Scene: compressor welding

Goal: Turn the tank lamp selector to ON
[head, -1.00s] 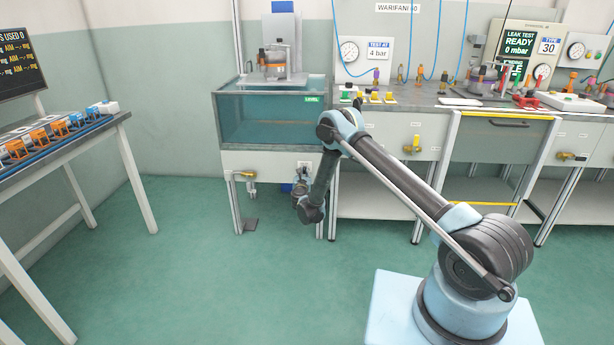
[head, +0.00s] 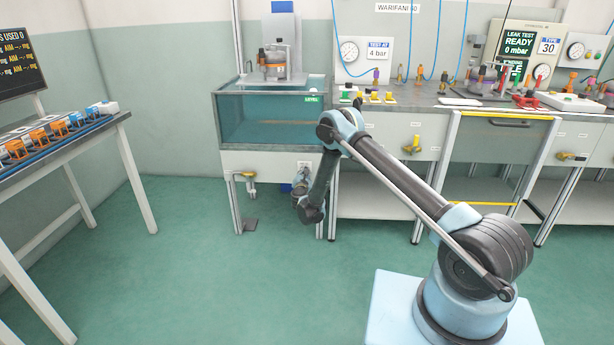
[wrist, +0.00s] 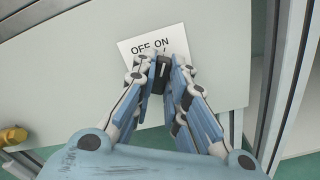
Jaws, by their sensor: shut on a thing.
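The tank lamp selector is a black knob (wrist: 161,72) on a white plate (wrist: 178,38) marked OFF and ON, in the wrist view. The plate is on the pale front panel (wrist: 70,90) under the water tank (head: 268,125). My gripper (wrist: 161,78) is shut on the knob, one finger on each side. The fingers cover part of the plate and the lower part of the knob. The knob points roughly between the two words, a little toward ON; its exact setting is hard to tell. In the head view my arm hides most of the selector.
A yellow valve handle (wrist: 12,136) sits on the panel at the left in the wrist view. The workbench (head: 420,98) with gauges and fittings stands to the right of the tank. A table (head: 60,140) with orange and blue parts stands at the left. The green floor (head: 180,270) between is clear.

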